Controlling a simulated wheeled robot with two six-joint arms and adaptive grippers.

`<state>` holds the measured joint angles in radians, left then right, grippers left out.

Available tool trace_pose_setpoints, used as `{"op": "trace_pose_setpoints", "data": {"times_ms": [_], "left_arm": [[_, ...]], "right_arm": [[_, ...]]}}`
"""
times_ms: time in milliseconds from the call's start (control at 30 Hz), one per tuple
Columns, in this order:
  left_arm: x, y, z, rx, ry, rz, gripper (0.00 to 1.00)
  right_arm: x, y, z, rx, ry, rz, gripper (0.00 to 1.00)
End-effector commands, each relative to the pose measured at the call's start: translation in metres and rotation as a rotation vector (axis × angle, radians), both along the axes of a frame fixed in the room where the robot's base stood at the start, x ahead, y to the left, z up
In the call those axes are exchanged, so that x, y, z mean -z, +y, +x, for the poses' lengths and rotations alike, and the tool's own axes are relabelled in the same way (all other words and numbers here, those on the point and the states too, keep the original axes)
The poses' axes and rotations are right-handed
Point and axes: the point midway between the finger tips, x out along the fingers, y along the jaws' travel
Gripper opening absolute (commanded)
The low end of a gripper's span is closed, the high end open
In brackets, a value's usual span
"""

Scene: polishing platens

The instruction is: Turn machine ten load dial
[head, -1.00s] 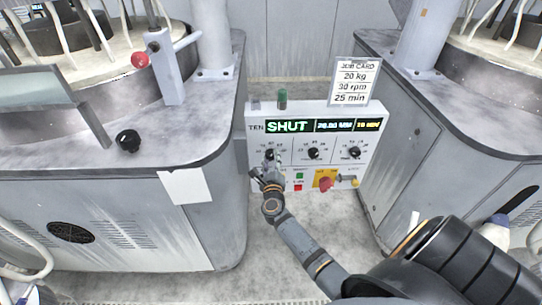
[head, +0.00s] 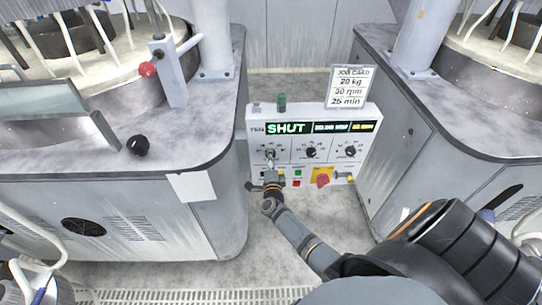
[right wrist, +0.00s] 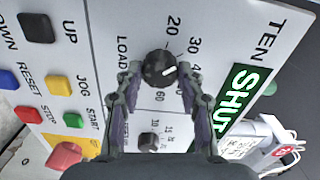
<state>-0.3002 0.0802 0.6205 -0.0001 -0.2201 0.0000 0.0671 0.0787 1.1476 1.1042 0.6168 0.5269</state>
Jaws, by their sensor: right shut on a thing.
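The machine ten panel (head: 340,125) stands low between two large grey machines. Its load dial (head: 270,154) is the leftmost of three black dials; in the right wrist view the load dial (right wrist: 159,69) has a white mark pointing toward the 30 and 40 side of its scale. My right gripper (head: 270,166) is at the panel front. In the right wrist view its fingers (right wrist: 159,74) lie on both sides of the load dial and are shut on it. The display (head: 325,127) reads SHUT, with smaller blurred figures. My left gripper is not in view.
A job card (head: 349,87) on the panel reads 20 kg, 30 rpm, 25 min. Below the dials are small buttons and a red knob on yellow (head: 322,178). Grey machine cabinets (head: 115,220) and (head: 445,150) flank the panel closely. Bare floor shows in front.

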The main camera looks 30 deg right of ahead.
Motion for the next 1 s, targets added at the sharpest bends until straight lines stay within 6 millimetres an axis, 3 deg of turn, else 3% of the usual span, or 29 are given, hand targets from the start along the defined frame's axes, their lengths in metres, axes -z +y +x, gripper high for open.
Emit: {"op": "trace_pose_setpoints", "data": {"times_ms": [500,1000], "left_arm": [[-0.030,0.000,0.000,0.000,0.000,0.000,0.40],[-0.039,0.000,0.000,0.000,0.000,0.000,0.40]], "right_arm": [[-0.001,0.001,0.000,-0.001,0.243,-0.392,0.07],[0.001,0.001,0.000,-0.001,0.360,-0.583,0.07]]}}
